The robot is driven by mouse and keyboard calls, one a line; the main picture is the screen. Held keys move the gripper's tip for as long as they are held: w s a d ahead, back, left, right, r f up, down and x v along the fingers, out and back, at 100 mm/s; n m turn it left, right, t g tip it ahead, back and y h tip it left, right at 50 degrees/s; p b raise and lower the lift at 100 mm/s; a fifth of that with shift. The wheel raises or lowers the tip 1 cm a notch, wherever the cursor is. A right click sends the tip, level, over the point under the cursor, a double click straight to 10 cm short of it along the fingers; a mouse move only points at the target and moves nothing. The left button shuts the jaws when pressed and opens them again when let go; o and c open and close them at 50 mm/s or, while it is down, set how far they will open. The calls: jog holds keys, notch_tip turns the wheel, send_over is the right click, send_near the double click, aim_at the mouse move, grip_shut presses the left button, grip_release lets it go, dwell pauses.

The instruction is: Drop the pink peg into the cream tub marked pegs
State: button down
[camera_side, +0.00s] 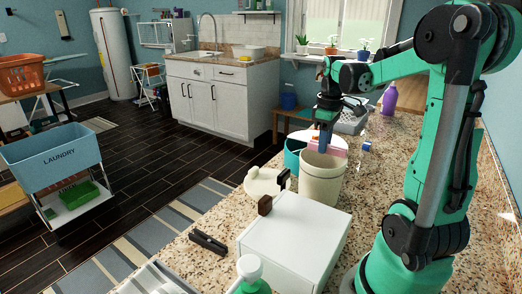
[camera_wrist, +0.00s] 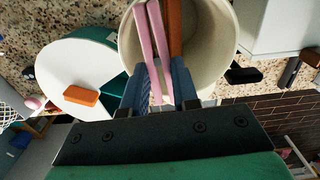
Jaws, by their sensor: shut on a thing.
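The cream tub (camera_side: 321,187) stands on the speckled counter. Its open mouth fills the upper middle of the wrist view (camera_wrist: 213,78). My gripper (camera_side: 323,150) points down at the tub's mouth. In the wrist view its blue fingers (camera_wrist: 161,88) are shut on the pink peg (camera_wrist: 154,40), whose two long prongs reach out over the tub's opening. An orange-brown stick (camera_wrist: 175,25) shows beside the peg; I cannot tell whether it lies inside the tub. No marking on the tub is readable.
A teal container with a whitish top (camera_wrist: 78,62) stands beside the tub, with an orange block (camera_wrist: 81,97) on it. A white box (camera_side: 293,240) is in front.

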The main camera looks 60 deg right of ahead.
jog(key=shift+f, duration=0.1)
jog(key=c, duration=0.6)
grip_release()
jog(key=shift+r, duration=2.85)
jog(key=w+a, duration=0.1)
jog(key=a, duration=0.2)
jog(key=w+a+f+t+h, duration=0.1)
jog(key=w+a, duration=0.1)
jog(key=a, duration=0.1)
jog(key=w+a+t, duration=0.1)
jog(key=a, duration=0.3)
jog(key=shift+w+f, duration=0.2)
jog(key=a+f+t+y, duration=0.1)
jog(key=a+f+t, duration=0.2)
jog(key=a, duration=1)
jog(key=shift+w+f+t, duration=0.15)
jog(key=shift+w+t, duration=0.1)
jog(key=shift+t, duration=0.85)
